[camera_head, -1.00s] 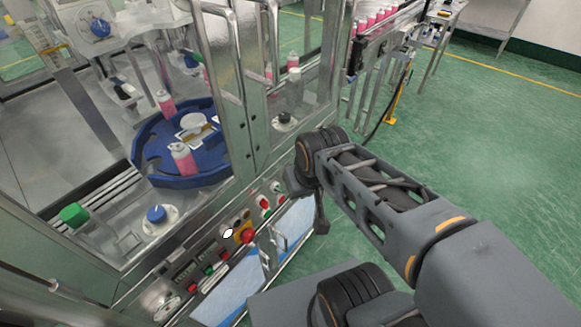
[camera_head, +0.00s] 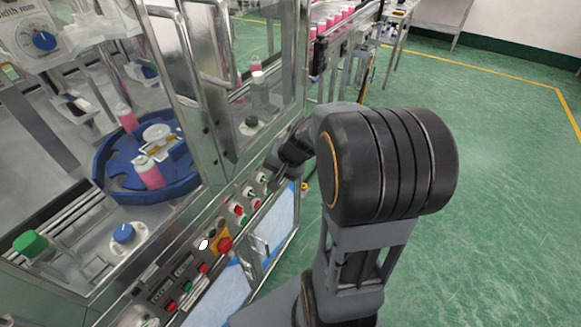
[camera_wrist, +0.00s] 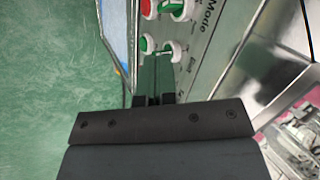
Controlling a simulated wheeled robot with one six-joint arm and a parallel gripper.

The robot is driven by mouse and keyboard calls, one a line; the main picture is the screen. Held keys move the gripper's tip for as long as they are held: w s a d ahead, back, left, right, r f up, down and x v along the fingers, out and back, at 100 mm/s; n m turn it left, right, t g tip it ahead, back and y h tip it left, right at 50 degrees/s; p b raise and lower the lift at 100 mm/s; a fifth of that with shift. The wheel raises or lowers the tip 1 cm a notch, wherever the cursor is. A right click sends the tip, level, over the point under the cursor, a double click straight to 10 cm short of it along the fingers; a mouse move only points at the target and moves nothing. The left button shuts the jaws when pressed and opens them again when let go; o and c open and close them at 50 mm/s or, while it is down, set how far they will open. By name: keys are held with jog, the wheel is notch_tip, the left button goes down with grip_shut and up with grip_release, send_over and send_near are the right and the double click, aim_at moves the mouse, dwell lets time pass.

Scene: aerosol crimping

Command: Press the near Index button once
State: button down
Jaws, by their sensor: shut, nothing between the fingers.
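In the wrist view, a green button (camera_wrist: 147,45) and a white-rimmed green control (camera_wrist: 170,49) sit side by side on the machine's front panel (camera_wrist: 215,40). A small label beside them is too blurred to read surely, so I cannot tell which is the near Index button. My gripper (camera_wrist: 156,62) is shut and empty, its narrow fingers pointing at this pair; I cannot tell whether they touch. In the head view, my gripper (camera_head: 273,178) is at the panel's far end, partly hiding the controls there.
A red button (camera_wrist: 148,8) and a green control (camera_wrist: 176,8) sit by the "Mode" label. A red emergency button (camera_head: 224,244) on a yellow plate lies nearer along the panel. Metal door handles (camera_head: 262,247) stick out below. Green floor is free on the right.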

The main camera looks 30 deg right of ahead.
jog(key=w+d+f+m+t+h, duration=0.1)
jog(key=d+f+m+t, duration=0.1)
jog(key=d+f+m, duration=0.4)
jog(key=w+d+f+m+t+h+b, duration=0.1)
jog(key=d+f+m, duration=0.5)
jog(key=d, duration=0.8)
notch_tip(320, 180, down, 4)
jog(key=shift+w+d+r+t, duration=0.15)
jog(key=shift+w+d+t, duration=0.1)
jog(key=shift+t, duration=0.55)
jog(key=shift+w+a, duration=0.1)
jog(key=w+a, duration=0.4)
jog(key=w, duration=0.3)
jog(key=shift+w, duration=0.3)
jog(key=shift+w+a, duration=0.1)
jog(key=shift+w, duration=0.05)
jog(key=shift+w+a+b, duration=0.15)
jog(key=shift+w+b, duration=0.1)
jog(key=shift+b, duration=0.1)
